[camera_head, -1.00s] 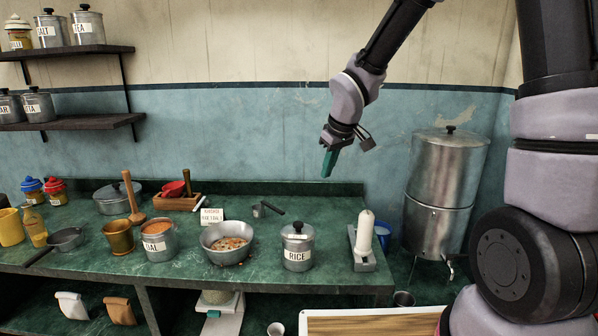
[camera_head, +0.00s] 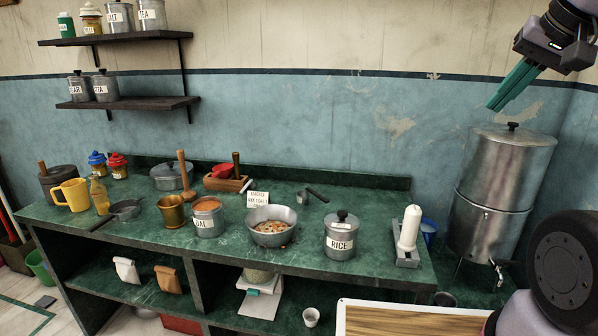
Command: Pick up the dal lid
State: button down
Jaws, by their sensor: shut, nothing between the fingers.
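The open DAL canister (camera_head: 208,219) stands on the green counter, a metal can filled to the top with orange dal and with no lid on it. I cannot pick out a loose dal lid in this view. The RICE canister (camera_head: 341,238) to the right has a metal lid with a black knob (camera_head: 342,215) on top. My gripper (camera_head: 497,103), with green fingers, is high at the upper right, in front of the wall and above the tall steel container. It is shut and empty, far from the canisters.
A bowl of food (camera_head: 270,229) stands between the two canisters. A white cylinder on a grey stand (camera_head: 408,240) is at the counter's right end. The tall steel container (camera_head: 500,190) stands right of the counter. A wooden board (camera_head: 400,321) is at the bottom.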

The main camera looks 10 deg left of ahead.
aim_at(207, 212)
jog(key=u, duration=1.4)
jog(key=i+j+z, duration=0.35)
jog(key=j, duration=0.3)
jog(key=i+j+z, duration=0.15)
jog(key=j, duration=0.2)
jog(key=i+j+z, duration=0.15)
jog(key=j, duration=0.2)
jog(key=i+j+z, duration=0.15)
jog(key=j, duration=0.25)
jog(key=i+j+z, duration=0.2)
jog(key=j, duration=0.2)
jog(key=k, duration=0.1)
